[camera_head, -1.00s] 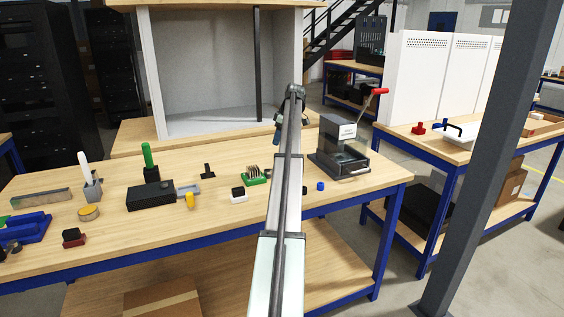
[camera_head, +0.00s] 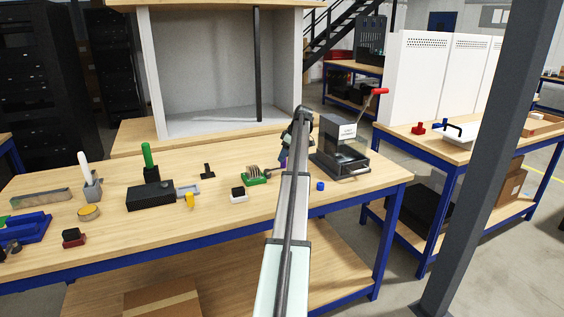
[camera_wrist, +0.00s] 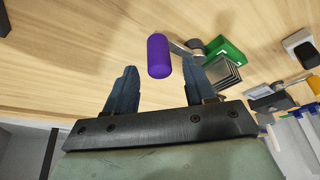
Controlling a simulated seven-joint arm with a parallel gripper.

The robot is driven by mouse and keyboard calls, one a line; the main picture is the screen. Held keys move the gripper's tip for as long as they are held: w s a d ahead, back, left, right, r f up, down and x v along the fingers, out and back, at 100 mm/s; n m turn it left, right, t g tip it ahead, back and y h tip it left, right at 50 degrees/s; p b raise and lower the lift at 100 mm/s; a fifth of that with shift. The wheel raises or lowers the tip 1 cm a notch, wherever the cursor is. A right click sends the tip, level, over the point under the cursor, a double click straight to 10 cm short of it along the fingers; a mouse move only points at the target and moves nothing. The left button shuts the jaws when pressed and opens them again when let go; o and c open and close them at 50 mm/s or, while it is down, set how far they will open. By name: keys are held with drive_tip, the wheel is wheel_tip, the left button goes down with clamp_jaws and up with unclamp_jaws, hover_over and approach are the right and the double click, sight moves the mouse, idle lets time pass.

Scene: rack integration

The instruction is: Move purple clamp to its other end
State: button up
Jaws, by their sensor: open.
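The purple clamp (camera_wrist: 158,56) shows in the wrist view as a purple cylinder. A grey metal part (camera_wrist: 188,48) at its right reaches toward a green holder with thin plates (camera_wrist: 226,56); whether they touch is unclear. My gripper (camera_wrist: 160,82) is open, with blue-grey fingers on either side of the view. The purple cylinder lies ahead between the fingertips, with no visible grip on it. In the head view, my arm hides most of the clamp; only a purple sliver (camera_head: 283,161) shows beside my gripper, right of the green holder (camera_head: 255,178).
A black press with a red-tipped lever (camera_head: 342,150) stands close to the right of my arm. A blue cap (camera_head: 320,186) lies before it. A black-and-white block (camera_head: 239,194) and a black box (camera_head: 151,195) lie left. The table's front strip is mostly clear.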

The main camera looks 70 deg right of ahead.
drive_tip(key=shift+x, duration=1.9)
drive_tip(key=shift+c, duration=0.4)
clamp_jaws()
